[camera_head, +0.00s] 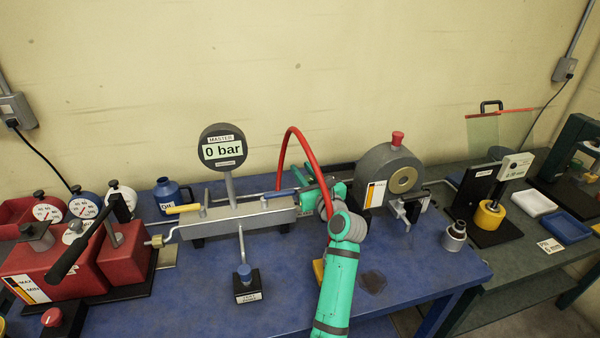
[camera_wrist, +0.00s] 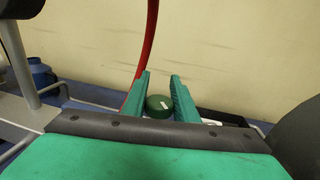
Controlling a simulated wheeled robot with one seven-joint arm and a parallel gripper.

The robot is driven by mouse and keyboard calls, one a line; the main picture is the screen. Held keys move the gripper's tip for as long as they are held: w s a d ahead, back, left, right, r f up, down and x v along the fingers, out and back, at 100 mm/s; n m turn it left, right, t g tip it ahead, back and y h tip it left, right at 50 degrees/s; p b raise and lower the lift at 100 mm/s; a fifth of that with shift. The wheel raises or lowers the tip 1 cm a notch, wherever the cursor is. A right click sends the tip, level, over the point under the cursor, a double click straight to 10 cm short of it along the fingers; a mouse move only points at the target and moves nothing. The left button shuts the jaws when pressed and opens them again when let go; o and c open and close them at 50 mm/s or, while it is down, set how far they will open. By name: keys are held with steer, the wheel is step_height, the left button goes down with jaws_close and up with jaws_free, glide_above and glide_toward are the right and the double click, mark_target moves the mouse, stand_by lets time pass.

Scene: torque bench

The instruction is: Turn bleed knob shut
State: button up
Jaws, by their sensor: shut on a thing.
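My gripper (camera_head: 315,193) reaches in from the right front to the right end of the grey manifold block (camera_head: 262,216). In the wrist view its two green fingers (camera_wrist: 160,80) stand on either side of a round dark green knob (camera_wrist: 158,106), taken to be the bleed knob, and are shut on it. In the head view the knob is hidden behind my gripper. The master gauge (camera_head: 222,148) above the block reads 0 bar.
A red hose (camera_head: 283,150) arches up close beside my gripper. A grey round machine (camera_head: 390,168) with a red cap stands to the right. A red pump unit (camera_head: 122,252) with a black lever is at left.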

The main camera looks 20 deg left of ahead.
steer(key=shift+w+d+f+m+t+h, duration=0.15)
steer(key=shift+d+m+t+h, duration=0.15)
steer(key=shift+m+t+h, duration=0.75)
steer(key=shift+w+d+r+m+t+h, duration=0.15)
steer(key=shift+d+m+t+h, duration=0.3)
steer(key=shift+m+h, duration=1.15)
steer(key=shift+w+d+f+m+t+h, duration=0.15)
steer(key=shift+m+t+h, duration=0.6)
steer(key=shift+h, duration=1.2)
steer(key=shift+d, duration=0.1)
steer(key=o, duration=1.1)
steer(key=shift+c, duration=0.2)
steer(key=s+d, duration=0.2)
steer(key=s, duration=0.8)
steer(key=shift+s, duration=0.35)
steer(key=shift+c, duration=0.3)
